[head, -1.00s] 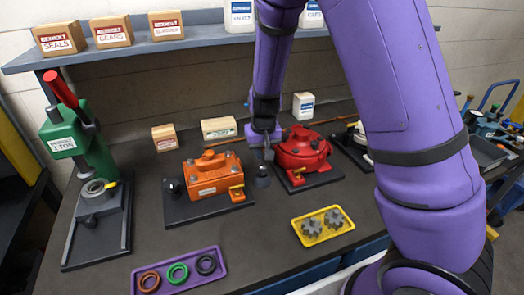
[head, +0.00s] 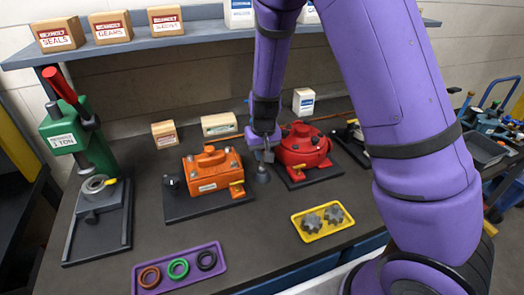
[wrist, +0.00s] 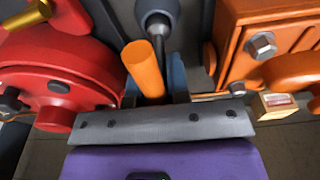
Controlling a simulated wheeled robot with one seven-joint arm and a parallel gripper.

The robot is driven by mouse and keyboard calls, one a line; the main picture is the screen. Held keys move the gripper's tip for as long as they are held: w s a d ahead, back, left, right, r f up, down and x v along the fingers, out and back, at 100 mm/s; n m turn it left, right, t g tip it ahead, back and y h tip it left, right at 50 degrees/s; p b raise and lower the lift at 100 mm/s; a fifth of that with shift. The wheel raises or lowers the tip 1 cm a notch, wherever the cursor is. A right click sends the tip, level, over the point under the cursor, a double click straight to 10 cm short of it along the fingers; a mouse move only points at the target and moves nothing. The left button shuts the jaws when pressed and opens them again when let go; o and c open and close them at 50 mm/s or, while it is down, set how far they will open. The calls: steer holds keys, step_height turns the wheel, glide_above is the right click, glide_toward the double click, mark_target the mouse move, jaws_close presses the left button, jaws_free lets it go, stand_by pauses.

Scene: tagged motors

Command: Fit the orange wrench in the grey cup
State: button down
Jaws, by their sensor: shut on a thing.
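The orange wrench (wrist: 145,68) is held in my gripper (wrist: 154,92), its orange handle toward the wrist camera and its dark shaft pointing away toward the grey cup (wrist: 157,10). In the wrist view the shaft's end lines up with the cup's dark opening. I cannot tell whether it is inside or just above. In the head view my gripper (head: 262,146) is above the grey cup (head: 262,175), which stands on the bench between the orange and red motors. The orange handle is hidden there.
The orange motor (head: 212,172) stands close on the left and the red motor (head: 303,147) close on the right. A yellow tray (head: 323,222) with gears and a purple tray (head: 180,268) with rings lie in front. A green press (head: 85,150) stands far left.

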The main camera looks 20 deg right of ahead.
steer(key=shift+f, duration=0.9)
steer(key=c, duration=1)
jaws_free()
steer(key=shift+r, duration=3.05)
steer(key=shift+r, duration=0.25)
steer(key=r, duration=0.3)
steer(key=s+r, duration=0.1)
steer(key=r, duration=0.6)
steer(key=shift+s+r, duration=0.1)
steer(key=shift+s, duration=0.1)
